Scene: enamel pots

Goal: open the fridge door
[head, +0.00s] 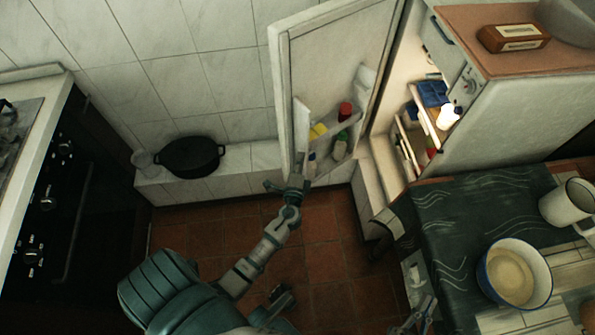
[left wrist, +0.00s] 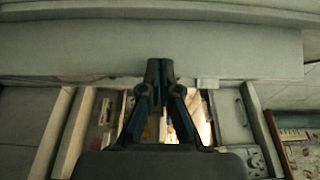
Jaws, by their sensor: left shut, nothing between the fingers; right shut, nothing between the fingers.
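The fridge (head: 500,120) stands at the right with its door (head: 335,75) swung wide open to the left. The lit inside shows, with shelves and several items. The door's inner racks (head: 335,138) hold bottles and jars. My left gripper (head: 287,187) is shut and empty by the lower part of the open door; I cannot tell whether it touches it. In the left wrist view the shut fingers (left wrist: 160,72) point at a pale panel, with the fridge inside partly hidden behind them. My right gripper (head: 424,308) is shut and empty, low beside the table.
A table with a dark cloth (head: 465,225), a mug (head: 568,203) and an enamel bowl (head: 514,272) stands at the right. A black pot (head: 190,157) sits on a tiled ledge (head: 255,160). A stove (head: 50,190) is at the left. Tiled floor (head: 325,240) is clear between.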

